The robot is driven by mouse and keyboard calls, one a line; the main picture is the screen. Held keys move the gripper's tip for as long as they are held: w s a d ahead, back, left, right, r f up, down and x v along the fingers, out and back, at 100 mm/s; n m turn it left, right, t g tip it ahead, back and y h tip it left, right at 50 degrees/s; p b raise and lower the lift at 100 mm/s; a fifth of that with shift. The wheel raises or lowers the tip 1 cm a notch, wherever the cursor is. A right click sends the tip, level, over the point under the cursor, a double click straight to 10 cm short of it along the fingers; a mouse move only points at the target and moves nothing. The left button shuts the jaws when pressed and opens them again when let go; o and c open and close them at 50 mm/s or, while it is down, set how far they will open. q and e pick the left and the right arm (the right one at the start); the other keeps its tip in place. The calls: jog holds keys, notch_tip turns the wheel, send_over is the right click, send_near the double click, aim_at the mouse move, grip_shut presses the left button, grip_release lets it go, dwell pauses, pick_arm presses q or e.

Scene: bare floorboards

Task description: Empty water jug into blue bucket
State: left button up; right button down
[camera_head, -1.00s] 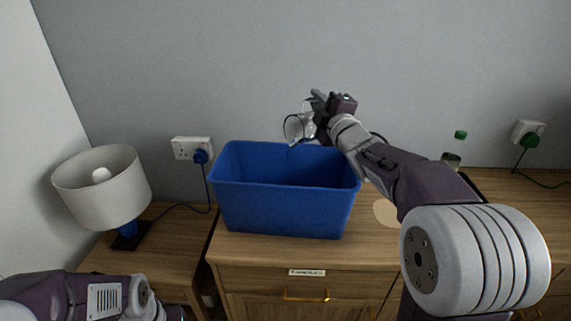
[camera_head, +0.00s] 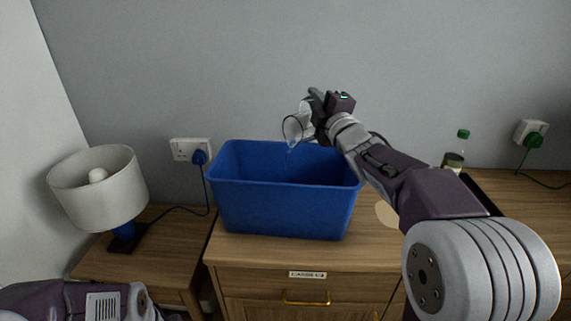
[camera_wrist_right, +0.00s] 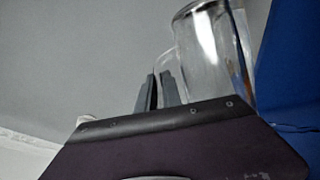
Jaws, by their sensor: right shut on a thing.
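A blue bucket (camera_head: 285,200), rectangular and open at the top, stands on the wooden cabinet in the head view. A clear glass jug (camera_head: 296,128) is tilted with its mouth to the left, above the bucket's back rim. A small trace of liquid shows below its mouth. My right gripper (camera_head: 316,106) is shut on the jug. In the right wrist view the jug (camera_wrist_right: 213,50) stands beside the fingers (camera_wrist_right: 163,90), and the bucket (camera_wrist_right: 290,70) shows at the right edge. My left arm is at the lower left of the head view; its gripper is out of the frame.
A white-shaded lamp (camera_head: 97,185) with a blue base stands on a lower wooden table at left. A green-capped bottle (camera_head: 454,155) stands to the right behind my right arm. Wall sockets (camera_head: 189,150) with cables are on both sides. A round pale disc (camera_head: 386,214) lies right of the bucket.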

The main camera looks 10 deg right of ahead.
jog(key=shift+s+a+n+b, duration=0.2)
jog(key=shift+a+n+b, duration=0.2)
jog(key=shift+b, duration=0.6)
jog(key=shift+s+a+r+n+b, duration=0.2)
jog(key=shift+a+n+b, duration=0.15)
jog(key=shift+b, duration=0.4)
jog(key=shift+s+a+r+n+t+y+b, duration=0.2)
jog(key=shift+a+n+b, duration=0.15)
jog(key=shift+b, duration=0.2)
jog(key=shift+s+a+r+n+t+y+b, duration=0.1)
jog(key=shift+a+n+t+y+b, duration=0.1)
jog(key=shift+n+b, duration=0.25)
